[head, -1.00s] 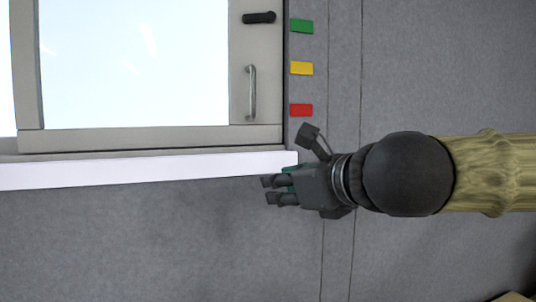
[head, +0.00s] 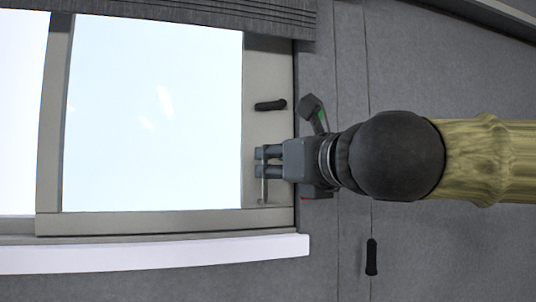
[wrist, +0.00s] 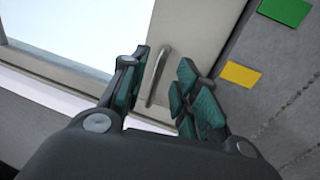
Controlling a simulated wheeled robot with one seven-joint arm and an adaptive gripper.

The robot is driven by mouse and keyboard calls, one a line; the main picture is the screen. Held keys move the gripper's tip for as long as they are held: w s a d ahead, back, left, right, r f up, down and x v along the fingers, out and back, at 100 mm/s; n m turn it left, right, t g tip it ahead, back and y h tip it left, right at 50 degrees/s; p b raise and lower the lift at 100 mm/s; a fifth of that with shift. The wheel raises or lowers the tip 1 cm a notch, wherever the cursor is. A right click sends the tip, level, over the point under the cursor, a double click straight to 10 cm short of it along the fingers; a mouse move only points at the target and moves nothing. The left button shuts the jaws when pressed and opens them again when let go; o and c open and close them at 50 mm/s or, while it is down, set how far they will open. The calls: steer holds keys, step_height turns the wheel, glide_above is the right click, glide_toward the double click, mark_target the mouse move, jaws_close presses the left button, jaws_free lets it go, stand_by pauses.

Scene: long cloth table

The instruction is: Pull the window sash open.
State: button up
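The window sash (head: 150,222) has a pale grey frame around bright glass. Its slim metal pull handle (head: 264,190) is upright on the right stile, partly hidden behind my gripper (head: 262,160) in the head view. In the wrist view the handle (wrist: 158,77) shows between the fingers of my gripper (wrist: 164,68), which are spread apart, with gaps on both sides. I cannot tell how deep the handle lies between them. A black latch (head: 270,105) sits above the handle and points sideways.
A white sill (head: 150,257) runs below the window. A dark slatted blind (head: 180,14) hangs above. Green (wrist: 285,10) and yellow (wrist: 240,75) tags are on the grey wall beside the frame. A black fitting (head: 371,257) is on the wall at lower right.

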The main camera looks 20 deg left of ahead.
mark_target(266, 163)
steer(key=shift+p+x, duration=0.4)
steer(key=shift+x, duration=1.15)
jaws_close()
